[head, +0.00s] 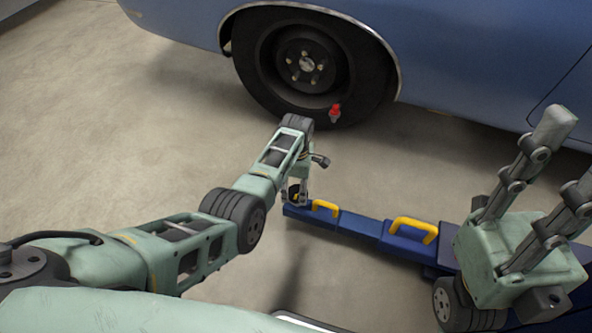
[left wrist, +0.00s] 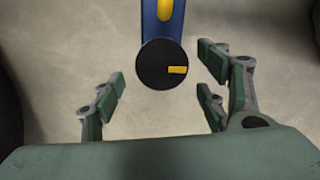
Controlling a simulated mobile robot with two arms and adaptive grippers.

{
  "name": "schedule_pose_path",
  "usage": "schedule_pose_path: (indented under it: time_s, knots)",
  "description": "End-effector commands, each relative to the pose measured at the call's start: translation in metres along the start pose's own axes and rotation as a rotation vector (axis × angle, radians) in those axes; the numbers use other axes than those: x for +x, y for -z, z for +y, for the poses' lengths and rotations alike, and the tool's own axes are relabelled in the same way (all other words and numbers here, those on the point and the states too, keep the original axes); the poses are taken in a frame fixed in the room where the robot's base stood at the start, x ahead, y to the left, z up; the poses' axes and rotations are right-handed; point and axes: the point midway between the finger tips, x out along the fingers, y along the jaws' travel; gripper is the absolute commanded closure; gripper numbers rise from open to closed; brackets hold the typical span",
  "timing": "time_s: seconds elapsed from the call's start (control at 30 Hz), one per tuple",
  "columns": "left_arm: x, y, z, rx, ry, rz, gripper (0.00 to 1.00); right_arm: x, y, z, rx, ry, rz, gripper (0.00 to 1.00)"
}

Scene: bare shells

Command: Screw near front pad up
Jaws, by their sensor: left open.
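The near front pad (left wrist: 162,65) is a round black disc with a yellow mark, at the end of a blue lift arm (left wrist: 150,28). It shows face-on in the left wrist view. In the head view the pad is mostly hidden by my left gripper (head: 295,192), at the left end of the blue arm (head: 350,222). My left gripper (left wrist: 160,88) is open, with its fingers on either side of the pad and apart from it in the picture. I cannot tell the height gap. My right gripper (head: 570,150) is raised at the right, its fingers apart and empty.
A blue car (head: 450,45) stands behind, its wheel (head: 305,65) just beyond the pad. A small red-topped object (head: 335,111) shows against the tyre. Yellow handles (head: 412,229) stand up from the lift arm. The concrete floor (head: 110,125) at left is clear.

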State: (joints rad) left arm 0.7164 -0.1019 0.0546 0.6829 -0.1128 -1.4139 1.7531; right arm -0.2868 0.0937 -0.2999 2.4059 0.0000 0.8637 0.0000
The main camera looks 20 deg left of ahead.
Motion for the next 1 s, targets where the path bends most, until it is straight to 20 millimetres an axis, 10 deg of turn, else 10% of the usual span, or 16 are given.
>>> schedule_pose_path:
  time_s: [0.43,1.0]
  knots:
    - [-0.066,0.002,-0.001,-0.001,0.001,0.001,0.33,0.000,0.000,0.000,0.000,0.001,0.000,0.68]
    - [-0.075,0.002,-0.001,-0.002,0.002,0.002,0.33,0.000,0.000,0.000,0.000,0.001,0.001,0.68]
